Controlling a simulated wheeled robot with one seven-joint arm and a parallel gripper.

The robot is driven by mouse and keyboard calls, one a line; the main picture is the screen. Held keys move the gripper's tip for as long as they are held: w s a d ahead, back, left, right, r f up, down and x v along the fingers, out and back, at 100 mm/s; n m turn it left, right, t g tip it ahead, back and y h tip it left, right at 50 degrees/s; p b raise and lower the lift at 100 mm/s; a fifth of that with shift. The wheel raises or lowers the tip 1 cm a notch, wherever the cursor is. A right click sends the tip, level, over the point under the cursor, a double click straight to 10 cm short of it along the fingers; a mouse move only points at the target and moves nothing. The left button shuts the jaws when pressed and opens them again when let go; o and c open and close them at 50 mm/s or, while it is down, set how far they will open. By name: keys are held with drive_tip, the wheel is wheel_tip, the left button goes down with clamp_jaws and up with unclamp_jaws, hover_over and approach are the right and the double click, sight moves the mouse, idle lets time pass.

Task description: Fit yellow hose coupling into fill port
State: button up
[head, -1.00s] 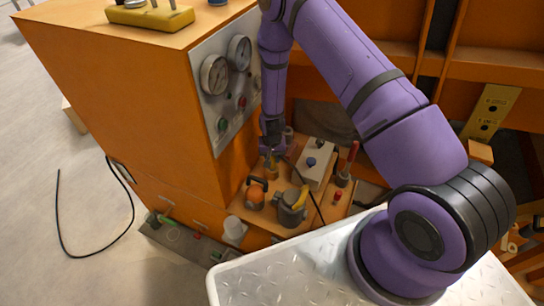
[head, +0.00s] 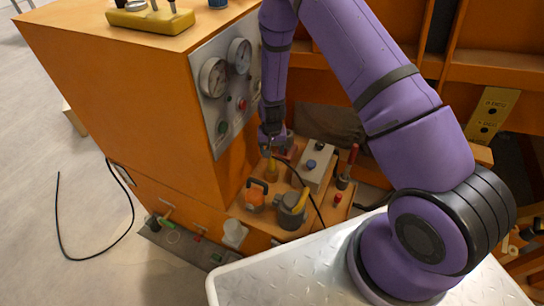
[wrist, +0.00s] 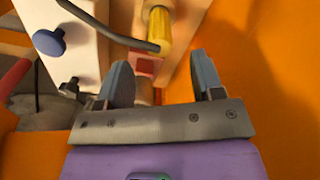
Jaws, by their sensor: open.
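The yellow hose coupling (wrist: 158,25) shows at the top of the wrist view, just beyond my fingertips and between their lines. A dark hose (wrist: 110,32) runs to its lower end. In the head view the coupling (head: 271,167) stands on the orange shelf just below my gripper (head: 271,147). My gripper (wrist: 163,80) is open in the wrist view, its two grey-blue fingers apart with nothing held between them. A red part shows behind the fingers; I cannot tell whether it is the fill port. I cannot make out how the coupling is seated.
A white box with a blue knob (head: 312,164) stands right of the coupling. An orange item (head: 255,194) and a grey canister (head: 290,212) stand in front, with a red-handled tool (head: 348,165) further right. The gauge panel (head: 222,90) rises close on the left.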

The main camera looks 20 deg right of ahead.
drive_tip(key=shift+r, duration=2.1)
